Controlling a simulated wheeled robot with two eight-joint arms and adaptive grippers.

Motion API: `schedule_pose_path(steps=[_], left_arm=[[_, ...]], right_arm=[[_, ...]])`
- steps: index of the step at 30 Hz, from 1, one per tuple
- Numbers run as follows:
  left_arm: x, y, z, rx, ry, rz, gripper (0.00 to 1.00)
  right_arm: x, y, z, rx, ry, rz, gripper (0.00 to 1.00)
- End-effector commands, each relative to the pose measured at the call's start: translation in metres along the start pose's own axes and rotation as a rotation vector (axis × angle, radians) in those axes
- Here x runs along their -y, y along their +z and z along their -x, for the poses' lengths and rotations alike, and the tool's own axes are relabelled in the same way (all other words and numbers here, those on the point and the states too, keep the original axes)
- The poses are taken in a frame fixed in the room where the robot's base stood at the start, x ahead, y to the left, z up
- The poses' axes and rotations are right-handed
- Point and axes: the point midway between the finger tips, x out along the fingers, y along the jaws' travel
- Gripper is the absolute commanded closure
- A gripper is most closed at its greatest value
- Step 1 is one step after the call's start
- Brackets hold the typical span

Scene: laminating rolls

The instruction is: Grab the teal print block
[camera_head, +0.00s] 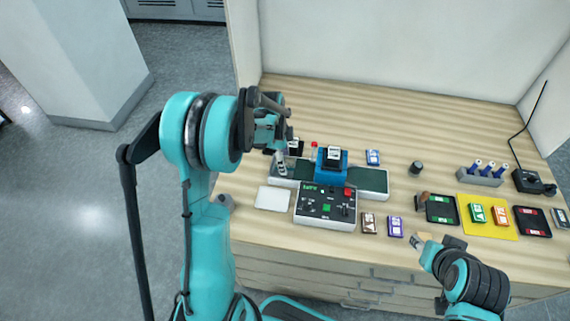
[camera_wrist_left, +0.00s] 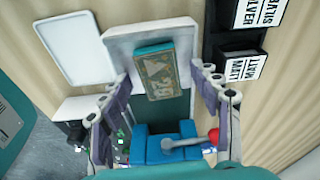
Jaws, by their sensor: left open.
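The teal print block (camera_wrist_left: 155,70), with teal sides and a brown-gold patterned face, lies on the white-framed green bed (camera_wrist_left: 127,42) of the blue machine in the left wrist view. My left gripper (camera_wrist_left: 165,92) is open above it, one finger to each side, with the block between or just beyond the fingertips; contact cannot be told.
A control box (camera_head: 325,208) is in front, a white tray (camera_head: 272,198) to the left. Black labelled trays (camera_wrist_left: 236,67) lie behind. Several blocks and trays fill the right side.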

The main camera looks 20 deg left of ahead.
Motion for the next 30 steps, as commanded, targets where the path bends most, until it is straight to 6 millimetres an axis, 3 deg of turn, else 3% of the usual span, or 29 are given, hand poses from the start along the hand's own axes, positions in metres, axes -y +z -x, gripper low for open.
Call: schedule_pose_path(steps=[1,6,17,30], left_arm=[[0.0,0.0,0.0,0.0,0.0,0.0,0.42],[0.0,0.0,0.001,0.0,0.0,0.0,0.87],[0.0,-0.001,0.005,0.0,0.0,0.0,0.89],[0.0,-0.013,0.084,0.0,0.0,0.0,0.89]], right_arm=[[0.0,0.0,0.0,0.0,0.0,0.0,0.6],[0.0,0.0,0.0,0.0,0.0,0.0,0.6],[0.0,-0.001,0.001,0.0,0.0,0.0,0.6],[0.0,-0.011,0.015,0.0,0.0,0.0,0.6]])
